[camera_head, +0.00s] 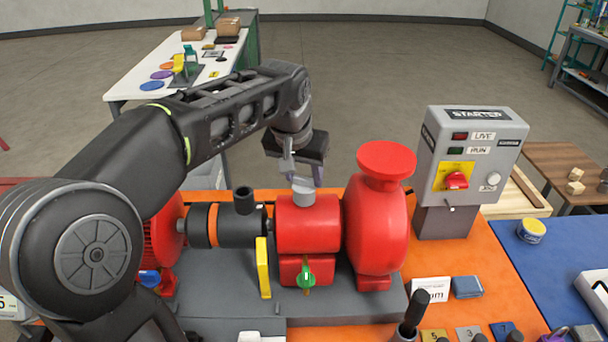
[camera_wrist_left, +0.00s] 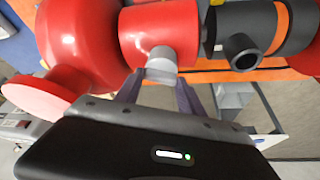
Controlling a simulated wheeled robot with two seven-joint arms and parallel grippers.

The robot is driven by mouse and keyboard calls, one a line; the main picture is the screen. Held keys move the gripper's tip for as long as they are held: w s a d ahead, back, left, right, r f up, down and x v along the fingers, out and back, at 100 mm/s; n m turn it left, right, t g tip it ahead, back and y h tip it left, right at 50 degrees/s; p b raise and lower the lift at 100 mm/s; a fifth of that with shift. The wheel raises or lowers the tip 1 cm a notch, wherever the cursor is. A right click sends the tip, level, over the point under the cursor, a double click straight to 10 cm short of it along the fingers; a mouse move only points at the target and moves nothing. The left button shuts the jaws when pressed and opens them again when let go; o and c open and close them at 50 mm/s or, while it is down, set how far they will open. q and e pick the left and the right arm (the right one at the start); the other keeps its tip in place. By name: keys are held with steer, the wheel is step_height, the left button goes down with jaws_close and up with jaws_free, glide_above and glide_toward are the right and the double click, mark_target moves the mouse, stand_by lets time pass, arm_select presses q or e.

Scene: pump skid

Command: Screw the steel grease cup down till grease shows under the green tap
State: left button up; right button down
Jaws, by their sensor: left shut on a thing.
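The steel grease cup (camera_head: 303,194) stands upright on top of the red bearing housing (camera_head: 308,226), and it also shows in the left wrist view (camera_wrist_left: 162,58). My left gripper (camera_head: 303,178) reaches down from above and is shut on the cup. In the left wrist view its fingers (camera_wrist_left: 163,80) come to the cup's sides. The green tap (camera_head: 306,274) sits on the front of the red block below the housing. A small brownish strip shows just below the tap; I cannot tell whether it is grease or part of the fitting. My right gripper is not in view.
The red pump casing (camera_head: 375,228) with a flange stands right of the cup. A black coupling (camera_head: 240,226) and yellow lever (camera_head: 263,268) are at the left. A grey starter box (camera_head: 470,160) stands at the right. Tags and blocks lie at the front right.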

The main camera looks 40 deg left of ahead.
arm_select(q)
steer(key=m+h, duration=0.2)
steer(key=m, duration=0.3)
steer(key=shift+a+m, duration=0.15)
steer(key=shift+m, duration=0.15)
steer(key=m+h, duration=0.1)
steer(key=m, duration=0.2)
steer(key=m+h, duration=0.1)
steer(key=m, duration=0.2)
steer(key=shift+w+a+g, duration=0.1)
steer(key=shift+a+g, duration=0.05)
steer(key=shift+g, duration=0.25)
steer(key=o, duration=1.4)
steer(key=shift+c, duration=0.2)
